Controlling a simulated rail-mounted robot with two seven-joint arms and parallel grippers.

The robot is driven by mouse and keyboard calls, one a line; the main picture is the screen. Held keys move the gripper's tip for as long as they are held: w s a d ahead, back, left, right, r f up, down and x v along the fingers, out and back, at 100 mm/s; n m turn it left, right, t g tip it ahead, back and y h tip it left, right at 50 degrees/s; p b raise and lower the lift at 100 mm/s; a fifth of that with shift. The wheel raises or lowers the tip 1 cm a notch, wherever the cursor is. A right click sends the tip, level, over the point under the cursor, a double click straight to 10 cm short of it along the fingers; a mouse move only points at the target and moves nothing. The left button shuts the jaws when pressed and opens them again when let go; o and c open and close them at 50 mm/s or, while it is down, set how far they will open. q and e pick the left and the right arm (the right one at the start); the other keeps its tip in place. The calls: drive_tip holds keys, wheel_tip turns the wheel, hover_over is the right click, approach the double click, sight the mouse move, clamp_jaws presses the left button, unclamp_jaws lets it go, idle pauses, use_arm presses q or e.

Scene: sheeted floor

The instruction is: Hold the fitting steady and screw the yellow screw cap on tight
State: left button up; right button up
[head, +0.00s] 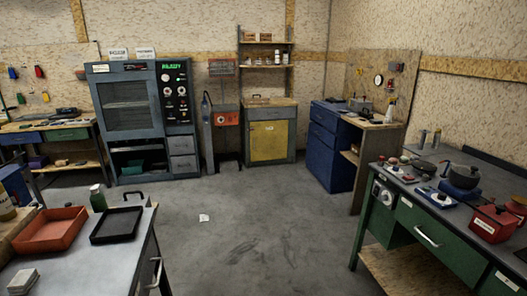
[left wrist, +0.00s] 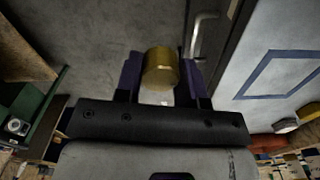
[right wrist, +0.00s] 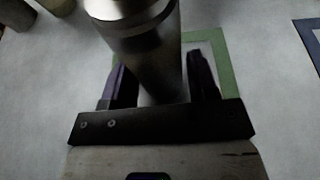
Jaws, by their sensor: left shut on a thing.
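The yellow screw cap (left wrist: 161,66), a short brass-coloured cylinder, sits between the fingers of my left gripper (left wrist: 160,82) in the left wrist view. That gripper is shut on it, with grey floor showing behind. The fitting (right wrist: 146,48), a shiny metal cylinder, stands between the two spread fingers of my right gripper (right wrist: 160,78) in the right wrist view. A gap shows between the fitting and the right-hand finger; contact at the left-hand finger is unclear. The fitting's upper end is cut off by the frame. Neither gripper shows in the head view.
A green square outline (right wrist: 222,66) lies on the pale top behind the fitting. A blue square outline (left wrist: 283,72) shows in the left wrist view. Left bench holds a red tray (head: 50,232) and black tray (head: 117,226). Open floor (head: 255,215) lies between the benches.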

drive_tip(key=c, duration=0.6)
drive_tip(key=o, duration=1)
